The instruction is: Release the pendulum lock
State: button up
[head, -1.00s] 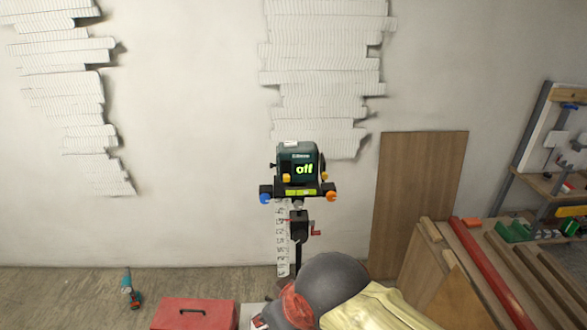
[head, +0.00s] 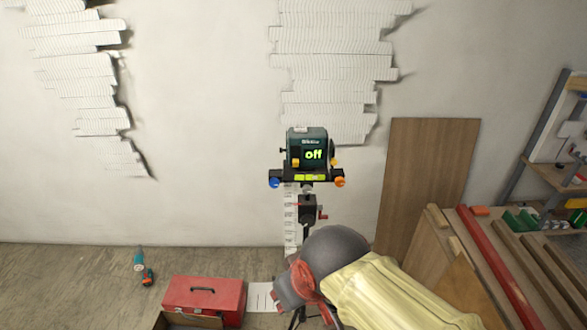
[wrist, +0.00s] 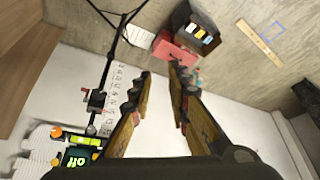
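A dark green laser level (head: 307,140) sits on a black mount on a tripod. Its display reads "off". Yellow-orange knobs flank its base; a blue knob (head: 275,182) and an orange knob (head: 340,182) sit at the mount's ends. A small black knob (head: 283,150) sticks out on its left side. I cannot tell which part is the pendulum lock. In the wrist view the level (wrist: 82,157) shows upside down at the lower left, partly cut off. My gripper (wrist: 162,75) is open and empty, apart from the level.
A hand crank (head: 321,215) sits on the tripod column. A red toolbox (head: 203,296) and a drill (head: 142,266) are on the floor at left. Planks (head: 505,262) and a leaning wooden panel (head: 425,180) stand at right. White reliefs (head: 328,60) hang on the wall.

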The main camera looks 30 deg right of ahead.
jog(key=w+d+h+p, duration=0.1)
jog(key=d, duration=0.2)
jog(key=w+d+n+g+h+p, duration=0.1)
jog(key=w+d+p, duration=0.1)
jog(key=d, duration=0.1)
jog(key=w+d+n+g+h+p, duration=0.1)
jog(key=d+p, duration=0.1)
jog(key=d, duration=0.2)
jog(key=shift+w+r, duration=0.35)
jog(key=shift+w, duration=0.05)
grip_shut()
jog(key=w+d+r+n+h+p, duration=0.2)
jog(key=w+d+n+h+p, duration=0.1)
jog(key=w+d+n, duration=0.6)
jog(key=w+r+n+t+y+p, duration=0.1)
jog(key=w+n+t, duration=0.4)
jog(key=w+n, duration=0.9)
jog(key=r+n, duration=0.1)
jog(key=n, duration=0.4)
jog(key=shift+w+t, duration=0.4)
jog(key=shift+d+r, duration=0.1)
jog(key=b, duration=0.3)
send_near(292, 175)
jog(key=x, duration=0.3)
jog(key=shift+w, duration=0.1)
